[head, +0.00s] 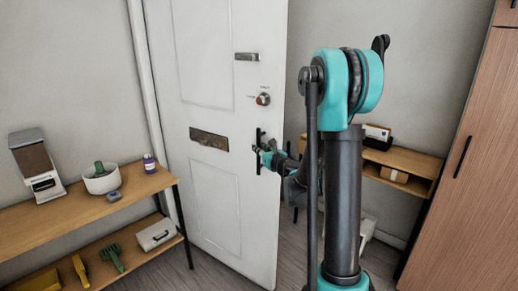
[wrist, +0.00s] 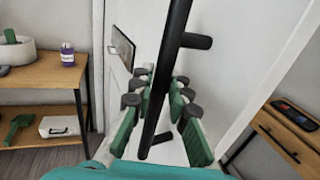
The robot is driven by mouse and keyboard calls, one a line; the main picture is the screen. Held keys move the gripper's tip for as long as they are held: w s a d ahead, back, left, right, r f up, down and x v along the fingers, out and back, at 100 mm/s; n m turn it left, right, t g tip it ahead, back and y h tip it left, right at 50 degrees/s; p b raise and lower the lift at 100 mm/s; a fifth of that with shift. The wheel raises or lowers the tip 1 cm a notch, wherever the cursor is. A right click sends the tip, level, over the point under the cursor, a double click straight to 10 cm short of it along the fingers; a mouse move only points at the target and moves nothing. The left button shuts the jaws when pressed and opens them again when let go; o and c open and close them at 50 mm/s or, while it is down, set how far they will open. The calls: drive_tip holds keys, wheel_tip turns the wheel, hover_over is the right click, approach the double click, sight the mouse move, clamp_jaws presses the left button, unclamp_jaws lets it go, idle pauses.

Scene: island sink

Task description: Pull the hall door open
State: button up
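The white hall door (head: 215,45) stands partly open in the head view, its free right edge away from any frame. A vertical black bar handle (head: 258,135) is near that edge. In the wrist view the handle (wrist: 178,25) runs between my gripper's (wrist: 164,85) green finger pads, which close in from both sides. My gripper (head: 266,152) is at the handle in the head view, with its fingers partly hidden there. The door also carries a dark letter plate (head: 209,139), a round lock (head: 263,99) and a small upper fitting (head: 246,57).
A wooden shelf unit (head: 150,185) holding a bowl, a bottle and tools stands left of the door, close to it. Another wooden shelf (head: 410,162) is at the back right. A tall wooden cabinet (head: 475,180) fills the right side. Floor shows beyond the door's free edge.

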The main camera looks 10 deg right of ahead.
drive_tip(key=o, duration=0.4)
drive_tip(key=shift+a, duration=0.1)
drive_tip(key=v, duration=1.2)
drive_tip(key=s+a+f+n+g, duration=0.5)
drive_tip(key=s+f+n+g, duration=0.6)
drive_tip(key=n, duration=0.8)
drive_tip(key=s+d+f+n+h, duration=0.3)
drive_tip(key=s+d+n, duration=0.2)
drive_tip(key=s+n, duration=0.1)
drive_tip(key=s+d+f+n+g+h, duration=0.1)
drive_tip(key=s+d+f+n+h, duration=0.2)
drive_tip(key=s+n, duration=0.3)
drive_tip(key=s+d+h, duration=0.1)
drive_tip(key=s, duration=0.2)
drive_tip(key=shift+s+d+f, duration=0.3)
drive_tip(key=shift+d+f, duration=0.05)
drive_tip(key=shift+d, duration=0.05)
